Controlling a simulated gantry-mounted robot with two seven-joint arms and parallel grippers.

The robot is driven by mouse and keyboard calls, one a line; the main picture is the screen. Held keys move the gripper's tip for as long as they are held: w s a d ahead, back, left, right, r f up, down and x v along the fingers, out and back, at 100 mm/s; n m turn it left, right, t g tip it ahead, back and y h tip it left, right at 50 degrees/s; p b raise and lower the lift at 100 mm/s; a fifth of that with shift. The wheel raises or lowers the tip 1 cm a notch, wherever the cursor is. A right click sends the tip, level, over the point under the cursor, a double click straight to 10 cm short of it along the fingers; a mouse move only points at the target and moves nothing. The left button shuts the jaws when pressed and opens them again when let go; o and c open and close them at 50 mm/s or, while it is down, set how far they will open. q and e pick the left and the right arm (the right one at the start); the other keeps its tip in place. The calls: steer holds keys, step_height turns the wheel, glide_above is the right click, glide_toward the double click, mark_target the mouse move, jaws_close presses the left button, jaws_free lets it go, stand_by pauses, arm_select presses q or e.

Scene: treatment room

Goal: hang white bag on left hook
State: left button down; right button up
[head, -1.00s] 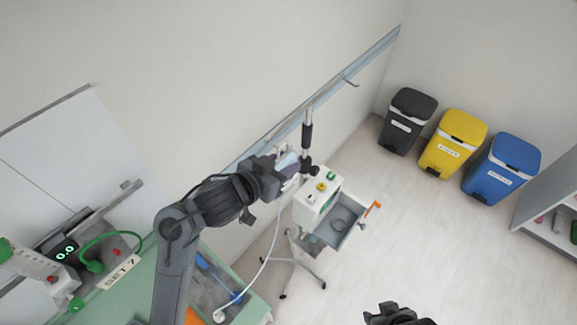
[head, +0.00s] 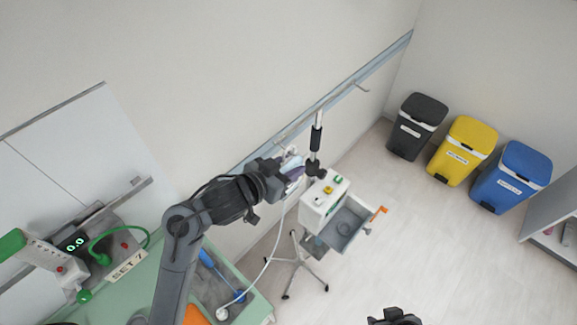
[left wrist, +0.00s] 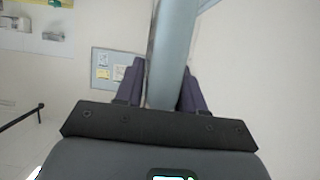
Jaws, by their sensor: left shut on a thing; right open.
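My left gripper (head: 287,168) is shut on a pale, whitish-lilac bag (head: 293,161), just left of the stand's pole (head: 316,140). A thin white tube (head: 276,240) hangs from the bag's area. The stand's thin crossbar (head: 340,102) runs in front of the wall, with a small hook end (head: 362,88) at the right. The left hook cannot be made out clearly near my gripper. My right gripper (head: 394,317) is open at the bottom edge, mostly cut off.
A green table (head: 140,295) with a grey tray (head: 225,285) is at lower left. Black, yellow and blue bins stand at right. The floor (head: 420,245) between is clear.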

arm_select(q)
steer(key=shift+r, duration=0.1)
steer(key=c, duration=0.6)
jaws_free()
